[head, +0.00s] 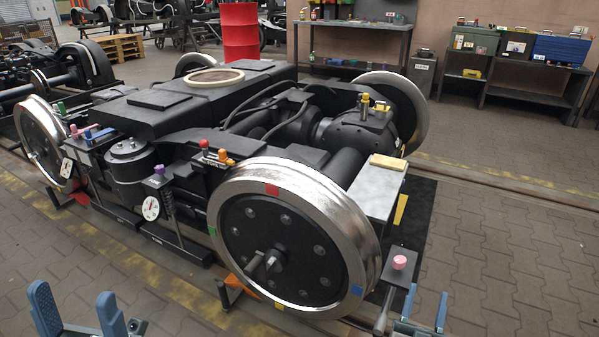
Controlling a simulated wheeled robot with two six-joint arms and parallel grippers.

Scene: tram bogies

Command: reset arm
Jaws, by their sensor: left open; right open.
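My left gripper (78,312) is at the lower left, its two blue fingers wide apart with nothing between them. It is above the brick floor, in front of the bogie and apart from it. My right gripper (425,309) is at the bottom edge, right of the near wheel. Its two blue fingertips stand apart and no object shows between them; its lower part is cut off by the frame. The black tram bogie (160,100) stands on the track, with a large steel-rimmed wheel (285,240) closest to me.
Dial gauges (151,208) on stands are beside the bogie's near side. A small stand with a pink piece (399,262) is close to my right gripper. An orange wheel chock (230,290) is by the near wheel. A red barrel (239,33) and workbenches are behind. Floor at right is clear.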

